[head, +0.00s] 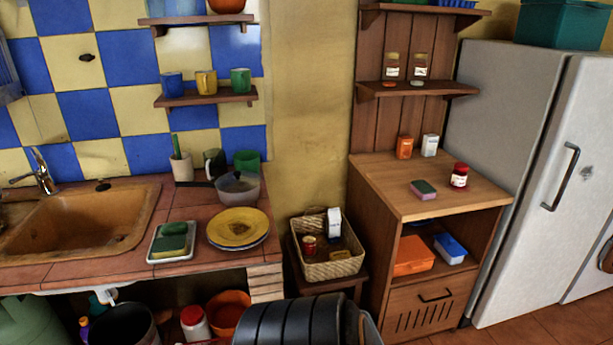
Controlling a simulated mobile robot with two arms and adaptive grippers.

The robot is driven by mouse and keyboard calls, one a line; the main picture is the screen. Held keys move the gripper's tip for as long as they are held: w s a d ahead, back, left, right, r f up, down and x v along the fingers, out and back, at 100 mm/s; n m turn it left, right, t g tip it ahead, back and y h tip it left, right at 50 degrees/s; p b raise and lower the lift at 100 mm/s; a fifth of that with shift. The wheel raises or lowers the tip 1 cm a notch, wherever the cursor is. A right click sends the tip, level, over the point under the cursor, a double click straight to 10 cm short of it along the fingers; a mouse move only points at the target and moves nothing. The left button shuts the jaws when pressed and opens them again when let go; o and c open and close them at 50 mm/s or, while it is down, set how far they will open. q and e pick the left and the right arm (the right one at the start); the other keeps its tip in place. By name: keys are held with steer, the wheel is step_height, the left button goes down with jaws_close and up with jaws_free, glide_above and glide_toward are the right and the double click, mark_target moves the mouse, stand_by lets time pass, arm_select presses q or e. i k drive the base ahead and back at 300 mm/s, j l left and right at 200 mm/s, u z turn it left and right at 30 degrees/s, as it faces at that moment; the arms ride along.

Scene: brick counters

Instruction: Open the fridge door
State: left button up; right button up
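The white fridge (505,110) stands at the right of the head view, with its plain side and part of its front showing. Its door (575,190) looks shut. A dark vertical handle (562,177) is on the door. The right part of the fridge front is cut off by the picture's edge. Neither gripper is in view. A dark ribbed part of my own body shows at the bottom middle, well away from the handle.
A wooden cabinet (378,215) stands left of the fridge, with jars and boxes on it. A wicker basket (340,268) sits on a low stand. The tiled counter with the sink (80,225) is at left. Bare floor (545,328) shows before the fridge. A teal box (560,32) is on top.

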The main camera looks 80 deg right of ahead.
mark_target(566, 201)
steer(key=z, duration=4.4)
steer(key=i+l, duration=0.35)
steer(key=l+u, duration=0.05)
